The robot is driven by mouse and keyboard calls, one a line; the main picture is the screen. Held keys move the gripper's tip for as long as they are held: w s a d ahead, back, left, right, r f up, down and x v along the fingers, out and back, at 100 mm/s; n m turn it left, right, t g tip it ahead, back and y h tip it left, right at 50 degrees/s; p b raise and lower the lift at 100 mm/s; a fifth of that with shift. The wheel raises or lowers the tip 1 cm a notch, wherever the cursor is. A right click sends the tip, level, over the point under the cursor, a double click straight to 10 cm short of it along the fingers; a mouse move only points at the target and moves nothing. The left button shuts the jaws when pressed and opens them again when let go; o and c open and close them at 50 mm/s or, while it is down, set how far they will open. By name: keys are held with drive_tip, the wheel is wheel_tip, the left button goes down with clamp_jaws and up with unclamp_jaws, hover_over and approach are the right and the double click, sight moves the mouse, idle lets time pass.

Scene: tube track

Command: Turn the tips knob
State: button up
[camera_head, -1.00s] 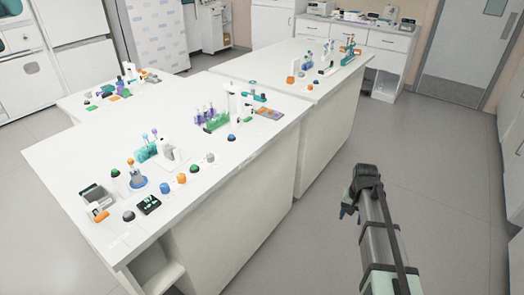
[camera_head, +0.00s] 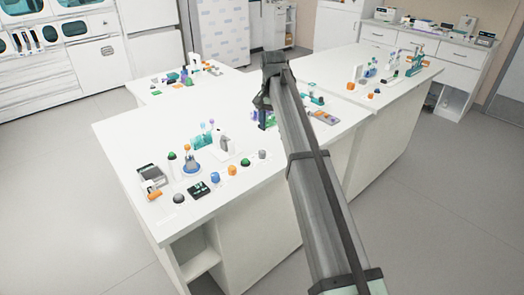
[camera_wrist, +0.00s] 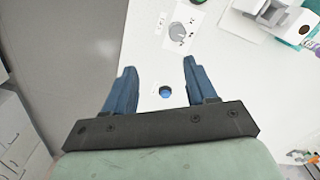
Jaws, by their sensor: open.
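No label that I can read says tips, so I cannot tell for sure which knob it is. In the wrist view a grey round knob (camera_wrist: 184,36) sits on a white plate with small dark marks, beyond my fingertips. A small blue round piece (camera_wrist: 165,91) lies on the white bench between and below my open fingers. My gripper (camera_wrist: 158,75) is open and empty, apart from both. In the head view my gripper (camera_head: 262,104) is over the bench near its right part, its fingers mostly hidden by my arm.
The white bench (camera_head: 125,150) bears several coloured round pieces, including a blue one (camera_head: 215,177) and an orange one (camera_head: 232,170). A second bench (camera_head: 405,90) holds more labware.

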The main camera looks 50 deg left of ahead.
sight(262, 152)
drive_tip(key=f, duration=0.4)
drive_tip(key=s+a+f, duration=0.1)
drive_tip(key=f, duration=0.2)
drive_tip(key=s+a+f, duration=0.1)
drive_tip(key=f, duration=0.3)
drive_tip(key=shift+s+a+f, duration=0.15)
drive_tip(key=shift+s+f, duration=0.05)
drive_tip(key=shift+f, duration=0.1)
clamp_jaws()
idle(0.5)
